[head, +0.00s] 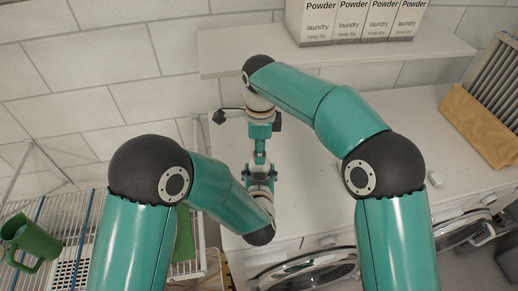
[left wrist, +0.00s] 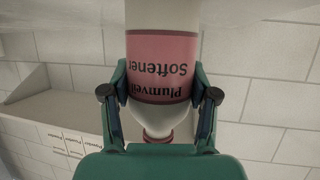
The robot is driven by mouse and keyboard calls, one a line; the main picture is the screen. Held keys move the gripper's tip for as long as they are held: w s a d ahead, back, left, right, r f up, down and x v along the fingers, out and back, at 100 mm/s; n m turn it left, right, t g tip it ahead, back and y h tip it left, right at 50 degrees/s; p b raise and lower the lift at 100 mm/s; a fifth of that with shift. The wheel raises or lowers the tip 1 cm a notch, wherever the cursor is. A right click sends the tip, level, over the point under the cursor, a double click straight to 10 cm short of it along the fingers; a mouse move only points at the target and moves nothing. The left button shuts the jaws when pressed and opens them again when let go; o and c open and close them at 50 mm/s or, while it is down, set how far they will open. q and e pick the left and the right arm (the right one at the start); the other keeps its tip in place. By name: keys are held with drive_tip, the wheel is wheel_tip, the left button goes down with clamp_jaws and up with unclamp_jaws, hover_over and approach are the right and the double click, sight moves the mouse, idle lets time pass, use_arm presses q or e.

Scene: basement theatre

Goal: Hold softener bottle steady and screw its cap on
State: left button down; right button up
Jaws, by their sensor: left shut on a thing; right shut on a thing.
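The softener bottle (left wrist: 162,68) fills the middle of the left wrist view, upside down in that picture, white with a pink label reading Plumveil Softener. A dark red band (left wrist: 158,135) shows at its neck; the rest of the top is hidden behind my left gripper. My left gripper (left wrist: 160,98) is shut on the bottle, one finger on each side. In the head view my left gripper (head: 260,180) is below my right gripper (head: 260,152), which points down and is shut. The cap is too small and covered to make out between them.
The white counter (head: 330,185) is mostly clear, with round appliance doors (head: 305,272) below its front edge. A shelf (head: 340,50) with powder boxes (head: 365,22) is behind. A wooden washboard (head: 485,125) leans at right. A green mug (head: 30,240) stands on a wire rack at left.

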drive_tip(key=m, duration=0.3)
drive_tip(key=shift+m, duration=0.4)
drive_tip(key=o, duration=0.7)
drive_tip(key=shift+r, duration=2.3)
drive_tip(key=shift+c, duration=0.4)
